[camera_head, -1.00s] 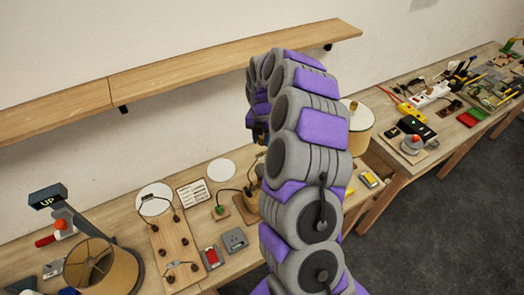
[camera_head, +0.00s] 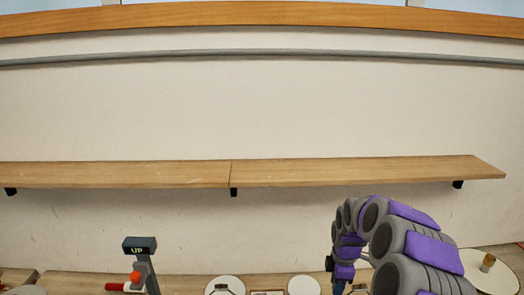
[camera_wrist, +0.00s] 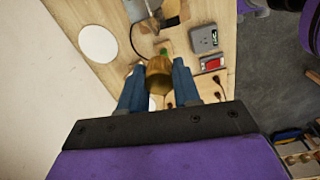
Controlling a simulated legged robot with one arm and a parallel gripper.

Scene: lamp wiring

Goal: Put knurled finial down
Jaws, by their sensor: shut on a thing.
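The knurled finial (camera_wrist: 158,80), a brass-coloured piece, sits between the two blue fingers of my gripper (camera_wrist: 158,72) in the wrist view. My gripper is shut on it and hides its sides. A green bit shows just beyond it. In the head view, the gripper end (camera_head: 341,286) is low in the picture and partly cut off, and the finial cannot be made out there.
The workbench (camera_wrist: 120,72) carries a white disc (camera_wrist: 98,43), a grey outlet plate (camera_wrist: 205,39), a red switch (camera_wrist: 212,63) and wired parts. A long wooden shelf (camera_head: 340,170) runs along the wall.

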